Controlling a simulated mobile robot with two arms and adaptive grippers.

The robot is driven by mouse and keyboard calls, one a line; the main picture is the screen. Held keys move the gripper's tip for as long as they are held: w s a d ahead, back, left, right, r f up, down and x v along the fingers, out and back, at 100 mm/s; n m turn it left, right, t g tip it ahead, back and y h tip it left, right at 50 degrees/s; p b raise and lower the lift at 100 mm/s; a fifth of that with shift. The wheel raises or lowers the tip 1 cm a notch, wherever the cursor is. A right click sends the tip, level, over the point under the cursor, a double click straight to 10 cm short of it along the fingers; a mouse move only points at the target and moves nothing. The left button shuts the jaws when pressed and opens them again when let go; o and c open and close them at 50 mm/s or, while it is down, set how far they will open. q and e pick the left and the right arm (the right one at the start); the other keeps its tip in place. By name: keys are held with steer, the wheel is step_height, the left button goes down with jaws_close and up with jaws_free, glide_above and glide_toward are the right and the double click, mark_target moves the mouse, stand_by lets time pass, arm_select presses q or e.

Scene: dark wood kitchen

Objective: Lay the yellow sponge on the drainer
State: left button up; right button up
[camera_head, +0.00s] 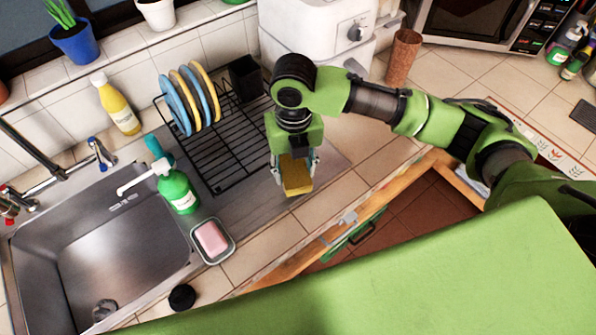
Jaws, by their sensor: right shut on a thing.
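The yellow sponge (296,176) is held in my right gripper (295,180), whose fingers close on its two sides. The gripper points down over the right end of the metal sink surface, just right of the drainer. The black wire drainer (232,150) stands to the left of the gripper, with several blue and yellow plates (189,97) upright at its back left and a black holder (246,77) at its back right. Its front right part is bare. I cannot tell how high the sponge is above the surface. My left gripper is not in view.
A green soap bottle (177,190) stands left of the drainer, beside the sink (100,250). A pink soap in a dish (211,240) lies in front. A yellow bottle (117,105) stands behind. A white appliance (315,35) and a brown cup (402,57) stand at the back.

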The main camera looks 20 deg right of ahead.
mark_target(298, 176)
steer(key=shift+w+d+f, duration=0.35)
steer(key=shift+w+f, duration=0.05)
steer(key=shift+f, duration=0.25)
steer(key=f, duration=0.1)
steer(key=f+p, duration=0.2)
steer(key=f, duration=0.1)
steer(key=shift+w+d, duration=0.25)
steer(key=shift+d, duration=0.05)
steer(key=shift+f, duration=0.1)
steer(key=o, duration=0.4)
steer(key=shift+f, duration=0.1)
steer(key=o, duration=0.4)
